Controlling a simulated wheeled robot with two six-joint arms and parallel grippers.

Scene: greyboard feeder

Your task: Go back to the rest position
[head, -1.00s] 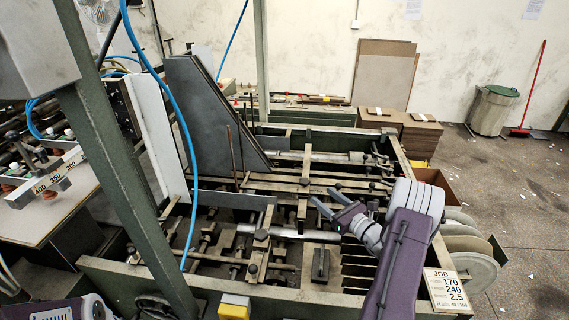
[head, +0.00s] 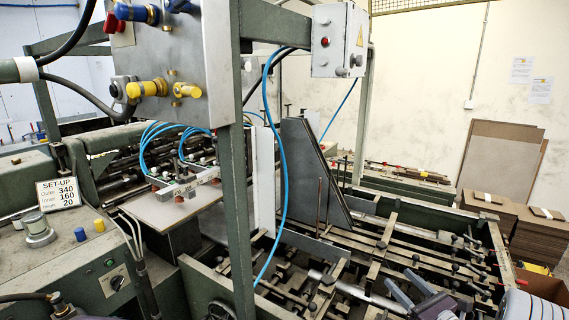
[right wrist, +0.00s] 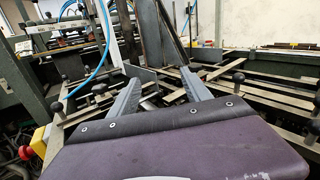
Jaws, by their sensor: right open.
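My right gripper (head: 408,286) shows at the bottom right of the head view, over the bars and rods of the feeder bed (head: 350,258). Its two grey fingers stand apart, and in the right wrist view (right wrist: 160,76) nothing is between them. Rods and flat rails of the feeder lie beyond and below the fingertips. I cannot tell the exact gap between the fingers and the rails. My left gripper does not show.
A green post (head: 237,200) and a blue hose (head: 284,160) rise left of the gripper. A control box with knobs (head: 165,60) hangs upper left. A SET-UP card (head: 63,192) stands at left. Greyboard stacks (head: 537,232) stand at right. A yellow-based red button (right wrist: 32,145) is at lower left.

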